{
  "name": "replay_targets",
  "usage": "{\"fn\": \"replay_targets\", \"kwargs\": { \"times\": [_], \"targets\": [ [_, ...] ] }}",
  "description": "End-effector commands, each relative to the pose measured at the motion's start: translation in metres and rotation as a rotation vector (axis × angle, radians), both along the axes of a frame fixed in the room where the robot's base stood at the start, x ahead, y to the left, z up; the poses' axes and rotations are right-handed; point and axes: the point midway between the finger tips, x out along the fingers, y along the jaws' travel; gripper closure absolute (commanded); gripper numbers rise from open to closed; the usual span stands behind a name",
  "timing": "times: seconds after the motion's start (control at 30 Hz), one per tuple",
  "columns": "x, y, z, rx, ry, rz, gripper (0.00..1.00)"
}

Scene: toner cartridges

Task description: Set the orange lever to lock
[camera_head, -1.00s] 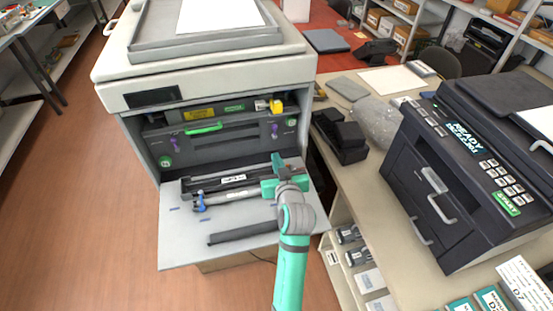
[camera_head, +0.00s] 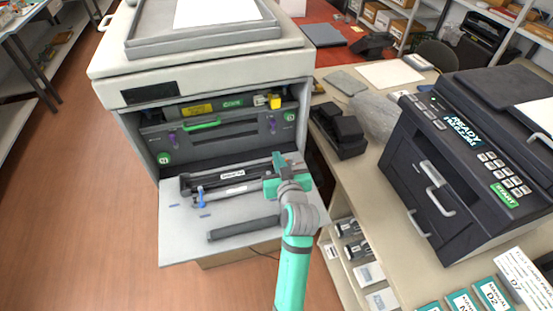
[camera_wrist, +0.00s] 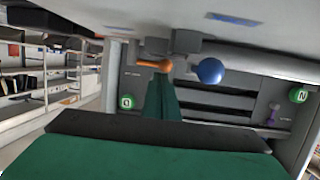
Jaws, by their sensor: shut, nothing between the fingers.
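The orange lever (camera_wrist: 155,65) shows in the wrist view, beside a round blue knob (camera_wrist: 210,71). Both are at the end of a grey part. I cannot make out the orange lever in the head view, where my gripper and arm cover part of the area. My gripper (camera_wrist: 160,80) is shut and empty, its green fingertips close to the lever; I cannot tell if they touch. In the head view my gripper (camera_head: 270,188) is over the right end of a dark cartridge unit (camera_head: 230,183) lying on the printer's open door (camera_head: 175,235). The lever's lock marking is not readable.
A dark grey roller (camera_head: 243,228) lies on the door in front of the unit. A blue part (camera_head: 200,197) stands at its left. The open printer bay (camera_head: 215,135) is behind. A black printer (camera_head: 470,160) stands on the right table.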

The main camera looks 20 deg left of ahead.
Motion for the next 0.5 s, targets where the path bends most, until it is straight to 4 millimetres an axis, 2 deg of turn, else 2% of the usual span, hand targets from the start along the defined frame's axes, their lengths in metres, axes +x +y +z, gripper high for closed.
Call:
{"fn": "replay_targets", "kwargs": {
  "times": [0.3, 0.5],
  "targets": [
    [0.012, 0.017, 0.035, -0.001, -0.005, 0.001, 1.0],
    [-0.015, -0.013, 0.042, 0.001, 0.0, -0.003, 1.0]
  ]
}}
